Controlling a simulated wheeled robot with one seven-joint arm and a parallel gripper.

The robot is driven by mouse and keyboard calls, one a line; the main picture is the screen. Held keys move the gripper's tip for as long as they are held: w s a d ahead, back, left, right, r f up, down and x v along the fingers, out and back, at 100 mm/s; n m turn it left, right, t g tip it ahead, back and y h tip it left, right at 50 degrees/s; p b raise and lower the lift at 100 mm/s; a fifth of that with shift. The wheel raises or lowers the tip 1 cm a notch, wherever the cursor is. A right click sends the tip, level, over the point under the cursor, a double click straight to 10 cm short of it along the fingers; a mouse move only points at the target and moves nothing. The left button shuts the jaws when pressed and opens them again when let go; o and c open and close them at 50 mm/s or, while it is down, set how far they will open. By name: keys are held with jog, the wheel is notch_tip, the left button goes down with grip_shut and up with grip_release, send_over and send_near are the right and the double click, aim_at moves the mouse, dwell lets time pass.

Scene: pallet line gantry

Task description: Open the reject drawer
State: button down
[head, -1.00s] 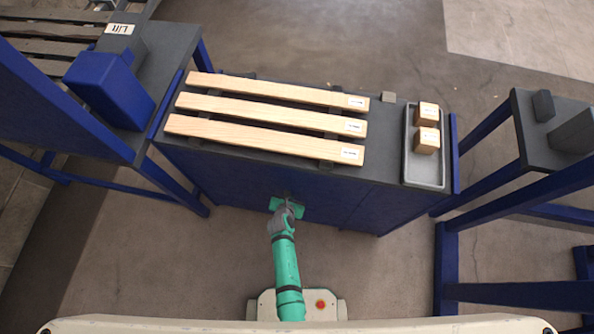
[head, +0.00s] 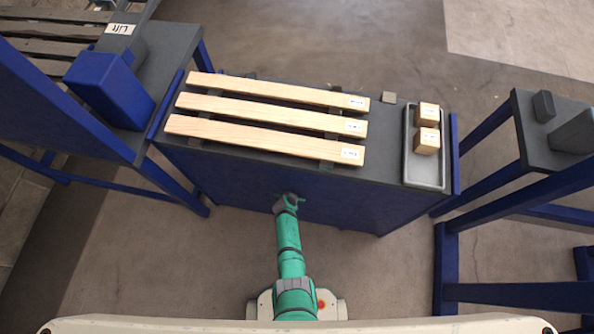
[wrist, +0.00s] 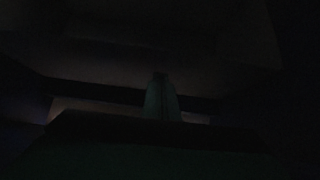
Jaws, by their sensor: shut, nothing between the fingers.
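The blue cabinet (head: 345,200) stands in front of me under a dark grey top. Its front face is seen steeply from above, and I cannot make out the reject drawer or its handle on it. No drawer visibly stands out from the front. My green arm reaches to the left-middle of this face, and my gripper there is mostly hidden by my wrist. The wrist view is very dark; a dim greenish shape in its middle looks like my shut, empty gripper (wrist: 161,98). I cannot tell whether it touches the cabinet.
Three wooden boards (head: 265,137) lie on the cabinet top. A grey tray (head: 424,182) with two wooden blocks (head: 427,127) is at its right end. Blue-legged tables (head: 137,148) stand left and right (head: 535,165). Floor between me and the cabinet is clear.

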jog(key=w, duration=0.3)
jog(key=w+d, duration=0.1)
jog(key=shift+w+f, duration=0.25)
jog(key=shift+f, duration=0.1)
